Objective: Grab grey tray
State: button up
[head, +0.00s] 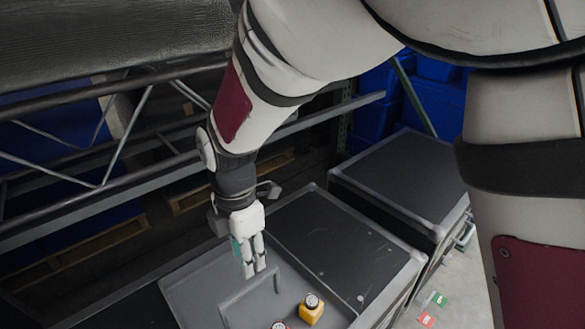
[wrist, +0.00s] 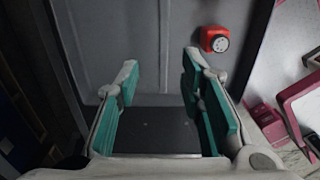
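The grey tray (head: 188,284) lies at the bottom centre of the head view, with a raised ridge inside, and its lower part is cut off by the frame. In the wrist view the tray (wrist: 110,40) fills the upper middle, with a ridge running up it. My gripper (head: 254,269) points down at the tray's far side in the head view. In the wrist view my gripper (wrist: 160,78) has its teal-padded fingers wide apart, with the tray's edge and a dark surface showing between them. I cannot tell whether the fingers touch the tray.
A yellow item (head: 311,311) and a red item (head: 279,325) sit at the tray's right part; the red item (wrist: 214,39) also shows in the wrist view. Dark-topped totes (head: 330,240) (head: 405,170) stand right and behind. A metal rack (head: 110,170) stands left. Green and red pieces (head: 438,299) lie on the floor.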

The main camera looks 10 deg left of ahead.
aim_at(249, 285)
notch_tip(249, 285, down, 5)
jog(key=shift+r+b, duration=0.15)
jog(key=shift+b, duration=0.3)
jog(key=shift+s+f+b, duration=0.15)
jog(key=shift+f+b, duration=0.3)
jog(key=shift+f, duration=0.9)
jog(key=shift+s+f+b, duration=0.15)
jog(key=shift+f+b, duration=0.25)
jog(key=shift+f, duration=0.95)
grip_shut()
jog(key=shift+r, duration=0.1)
